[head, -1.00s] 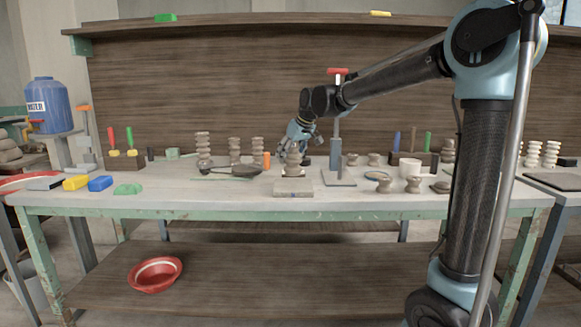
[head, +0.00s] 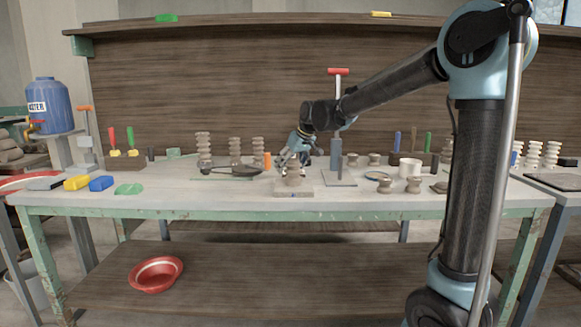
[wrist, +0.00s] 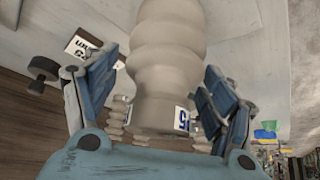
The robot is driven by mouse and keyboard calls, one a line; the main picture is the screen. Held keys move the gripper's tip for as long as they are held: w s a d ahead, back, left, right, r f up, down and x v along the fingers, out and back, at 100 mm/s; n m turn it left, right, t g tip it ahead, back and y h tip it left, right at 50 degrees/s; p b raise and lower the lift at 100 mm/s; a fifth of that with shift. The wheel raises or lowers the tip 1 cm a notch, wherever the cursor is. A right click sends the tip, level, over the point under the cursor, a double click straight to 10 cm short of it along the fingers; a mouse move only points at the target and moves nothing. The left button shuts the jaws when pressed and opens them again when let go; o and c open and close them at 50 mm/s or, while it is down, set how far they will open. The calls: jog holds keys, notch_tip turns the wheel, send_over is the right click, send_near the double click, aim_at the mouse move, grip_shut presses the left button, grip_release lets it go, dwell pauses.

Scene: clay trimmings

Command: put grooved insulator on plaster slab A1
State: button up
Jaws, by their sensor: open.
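A grey-beige grooved insulator (head: 293,174) stands upright on a pale slab (head: 293,189) near the table's front middle. I cannot read the slab's label in the head view. My gripper (head: 290,157) is low at the insulator's upper part. In the wrist view the ridged insulator (wrist: 168,65) fills the middle, with a partly hidden white label with blue letters near its end. The gripper's blue fingers (wrist: 160,95) are open on either side of it, with a visible gap at the right; contact at the left is unclear.
An orange cylinder (head: 267,160) and a dark pan-like tool (head: 232,170) are close on the left. A flat slab (head: 339,178) lies right, before a grey post with a red handle (head: 338,72). Short insulators and a white cup (head: 410,167) stand farther right.

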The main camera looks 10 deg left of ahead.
jog(key=v, duration=1.2)
jog(key=s+d+f+m+h, duration=0.1)
jog(key=s+d+f+m, duration=0.2)
jog(key=d, duration=0.5)
jog(key=s+d+f+h, duration=0.1)
jog(key=s+d+f, duration=0.3)
jog(key=d, duration=0.5)
jog(key=s+d+f+m+h, duration=0.1)
jog(key=s+d+f+m, duration=0.2)
jog(key=d, duration=0.5)
jog(key=s+d+f+m+g+h, duration=0.1)
jog(key=s+d+f+m, duration=0.3)
jog(key=s+d+f, duration=1.1)
jog(key=s+f+h, duration=0.1)
jog(key=s+f, duration=0.2)
jog(key=f, duration=0.1)
jog(key=shift+s+d+g, duration=0.15)
jog(key=shift+d+g, duration=0.2)
jog(key=shift+g, duration=0.05)
